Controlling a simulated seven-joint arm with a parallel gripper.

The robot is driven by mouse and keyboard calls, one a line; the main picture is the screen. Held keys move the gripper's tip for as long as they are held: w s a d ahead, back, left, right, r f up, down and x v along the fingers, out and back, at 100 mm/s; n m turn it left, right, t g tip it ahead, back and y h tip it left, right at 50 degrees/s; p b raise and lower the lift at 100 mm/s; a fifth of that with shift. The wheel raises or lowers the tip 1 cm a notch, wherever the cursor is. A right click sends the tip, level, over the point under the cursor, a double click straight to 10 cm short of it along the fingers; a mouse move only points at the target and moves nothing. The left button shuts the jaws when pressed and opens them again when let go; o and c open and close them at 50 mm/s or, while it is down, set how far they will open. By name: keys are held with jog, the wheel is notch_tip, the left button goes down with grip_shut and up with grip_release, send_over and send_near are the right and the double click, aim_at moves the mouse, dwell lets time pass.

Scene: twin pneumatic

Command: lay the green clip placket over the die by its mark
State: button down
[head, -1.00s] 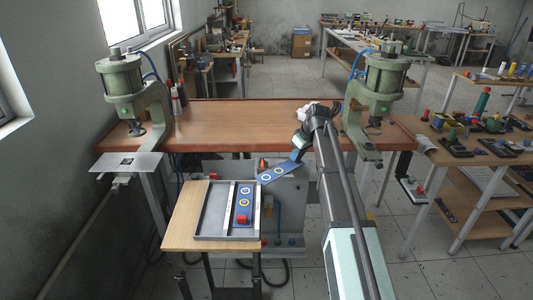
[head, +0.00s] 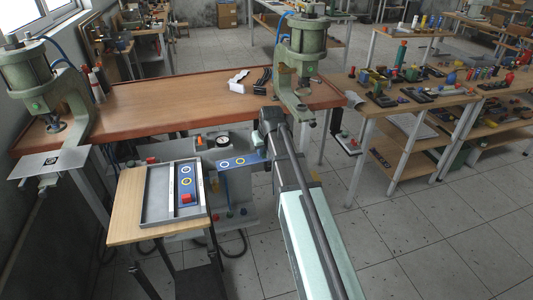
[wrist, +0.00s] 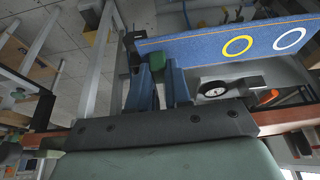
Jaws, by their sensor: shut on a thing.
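My gripper (wrist: 160,75) is shut at the green-clip end of a blue placket. The green clip (wrist: 135,50) is a small block beside the fingertips in the wrist view. The blue placket (wrist: 205,46) extends right from there, with a yellow ring and a white ring on its face. In the head view the held placket (head: 232,162) is in the air, right of the tray and in front of the bench. The left press (head: 35,80) has a flat plate (head: 28,168) with a black-and-white mark. The right press (head: 302,50) stands behind my arm; I cannot make out its die.
A grey tray (head: 157,200) on a small wooden stand holds another blue placket (head: 186,179) with a red clip. The brown bench (head: 170,98) is mostly clear between the presses, with a white item (head: 238,80) near the right press. A cluttered side table (head: 410,98) stands at right.

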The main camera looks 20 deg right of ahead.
jog(key=w+a+r, duration=0.9)
jog(key=a, duration=0.5)
jog(key=w+a+r, duration=0.1)
jog(key=a+r, duration=0.1)
jog(key=a, duration=0.6)
jog(key=shift+m, duration=0.3)
jog(key=s+a+r, duration=0.2)
jog(key=a, duration=1.1)
jog(key=s+a+r, duration=0.3)
jog(key=a, duration=1)
jog(key=s+a+r, duration=0.2)
jog(key=a, duration=1.1)
jog(key=shift+s+r, duration=0.15)
jog(key=shift+s, duration=0.2)
jog(key=shift+s+a, duration=0.4)
jog(key=shift+a, duration=0.15)
jog(key=shift+f, duration=2.25)
